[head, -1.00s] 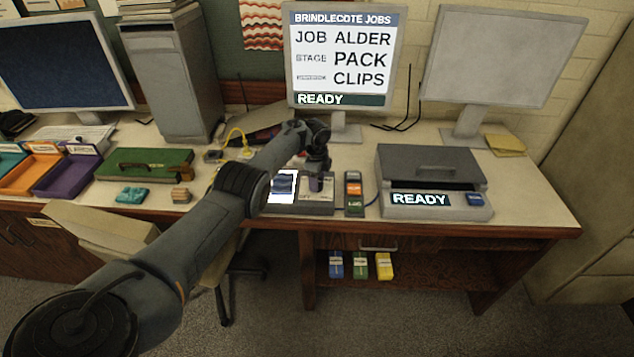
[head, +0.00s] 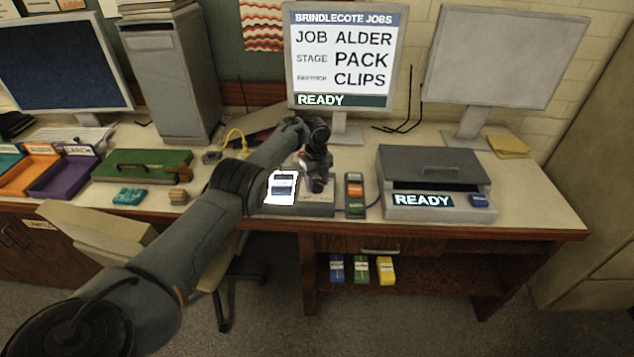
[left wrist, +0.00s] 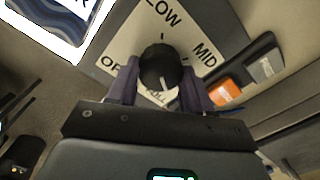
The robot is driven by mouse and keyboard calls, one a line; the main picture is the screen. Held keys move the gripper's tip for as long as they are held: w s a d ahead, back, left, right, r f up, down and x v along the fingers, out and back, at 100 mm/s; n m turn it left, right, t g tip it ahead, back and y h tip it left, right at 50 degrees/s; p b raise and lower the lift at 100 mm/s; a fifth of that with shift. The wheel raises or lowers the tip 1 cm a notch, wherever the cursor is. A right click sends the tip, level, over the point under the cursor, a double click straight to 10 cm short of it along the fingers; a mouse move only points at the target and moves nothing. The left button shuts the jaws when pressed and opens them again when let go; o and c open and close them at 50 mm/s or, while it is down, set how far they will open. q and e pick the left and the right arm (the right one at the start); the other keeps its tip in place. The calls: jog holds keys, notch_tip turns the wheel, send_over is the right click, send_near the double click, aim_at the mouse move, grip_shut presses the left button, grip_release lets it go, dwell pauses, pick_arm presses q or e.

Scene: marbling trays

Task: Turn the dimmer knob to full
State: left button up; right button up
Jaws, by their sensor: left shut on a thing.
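The dimmer knob (left wrist: 160,66) is round and black and sits on a pale dial plate (left wrist: 130,35) with the words OFF, LOW, MID and FULL. Its white pointer mark points down and slightly right in the left wrist view, close to the partly hidden FULL. My left gripper (left wrist: 160,82) is shut on the knob, with a purple-grey finger on either side. In the head view, my left gripper (head: 317,183) is over the grey dimmer box (head: 312,208) and hides the knob. My right gripper is not in view.
A bright light panel (head: 282,188) lies left of the box. A holder with coloured blocks (head: 355,194) stands to its right, then a grey machine (head: 430,170) reading READY. A monitor (head: 344,55) stands behind. The desk edge is in front.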

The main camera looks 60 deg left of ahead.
aim_at(316, 183)
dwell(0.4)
pick_arm(q)
jog(key=o, duration=1)
jog(key=shift+o, duration=0.2)
jog(key=shift+r, duration=0.55)
notch_tip(316, 183, up, 10)
jog(key=p, duration=0.2)
jog(key=shift+s+f+p, duration=0.15)
jog(key=shift+p, duration=0.25)
